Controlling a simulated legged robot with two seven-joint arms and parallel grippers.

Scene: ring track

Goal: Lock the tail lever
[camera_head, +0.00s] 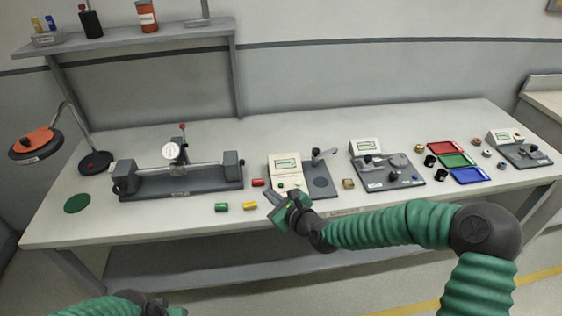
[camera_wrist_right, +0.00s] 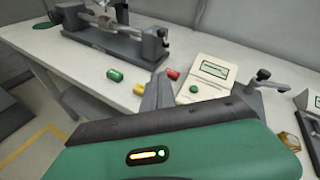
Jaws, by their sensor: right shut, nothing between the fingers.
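The grey bench fixture (camera_head: 182,187) stands on the left half of the table, with a horizontal shaft between two end blocks and a dial gauge (camera_head: 171,151) above it. Its right end block (camera_head: 233,170) has a small dark knob or lever at its right side; this end block also shows in the right wrist view (camera_wrist_right: 148,46). The lever's position is too small to tell. My right gripper (camera_head: 271,198) is shut and empty, over the table's front edge, right of and nearer than that block. My left gripper (camera_head: 174,311) barely shows at the bottom edge; its fingers are hidden.
Green (camera_head: 221,207), yellow (camera_head: 250,206) and red (camera_head: 258,182) cylinders lie between the fixture and my right gripper. A cream box with a display (camera_head: 286,165) stands just behind the gripper. More instruments and coloured trays (camera_head: 447,145) fill the right side.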

